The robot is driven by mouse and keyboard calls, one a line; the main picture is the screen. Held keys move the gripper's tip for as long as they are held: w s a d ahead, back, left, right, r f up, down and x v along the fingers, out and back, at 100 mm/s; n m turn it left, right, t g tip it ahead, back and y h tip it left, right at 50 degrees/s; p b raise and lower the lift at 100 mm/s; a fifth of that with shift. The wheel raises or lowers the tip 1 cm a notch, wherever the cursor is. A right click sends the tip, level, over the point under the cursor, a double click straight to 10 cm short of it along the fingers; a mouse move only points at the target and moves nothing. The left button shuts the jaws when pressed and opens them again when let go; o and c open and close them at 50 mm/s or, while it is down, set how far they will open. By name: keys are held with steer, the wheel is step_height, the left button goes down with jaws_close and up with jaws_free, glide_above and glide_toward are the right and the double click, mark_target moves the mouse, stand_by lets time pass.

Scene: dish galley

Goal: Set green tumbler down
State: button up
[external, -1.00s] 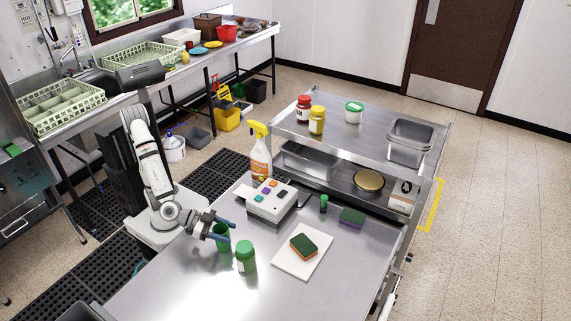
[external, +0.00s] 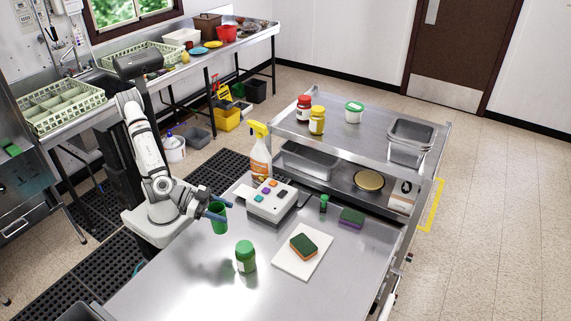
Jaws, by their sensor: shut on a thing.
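The green tumbler (external: 219,220) is upright at the left part of the steel table (external: 200,285), close to the table's left edge. My gripper (external: 218,210) is shut on the tumbler near its rim, with blue fingers on either side. The tumbler appears to be held above the table top; the exact gap under it is hard to tell from this angle. A green-lidded jar (external: 245,257) stands on the table in front of the tumbler and to its right, apart from it.
A white board (external: 290,265) with a green and orange sponge (external: 303,246) lies to the right. A white button box (external: 270,203) and a spray bottle (external: 260,160) stand behind. A small green bottle (external: 323,204) and purple sponge (external: 352,217) are further right. The table's front is clear.

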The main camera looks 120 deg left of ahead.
steer(key=w+d+r+n+y+p, duration=0.1)
steer(key=w+d+r+p, duration=0.2)
steer(key=w+r, duration=0.6)
steer(key=w+d+f+n+g+y+p, duration=0.1)
steer(key=w+d+f+p, duration=0.1)
steer(key=w, duration=0.6)
steer(key=w+d+f+n+g+y+p, duration=0.1)
steer(key=w+d+f+p, duration=0.15)
steer(key=w, duration=0.65)
step_height(320, 180, down, 15)
steer(key=b, duration=0.1)
steer(key=shift+s+f, duration=0.1)
steer(key=shift+f, duration=0.05)
steer(key=o, duration=1.2)
steer(key=shift+d, duration=0.1)
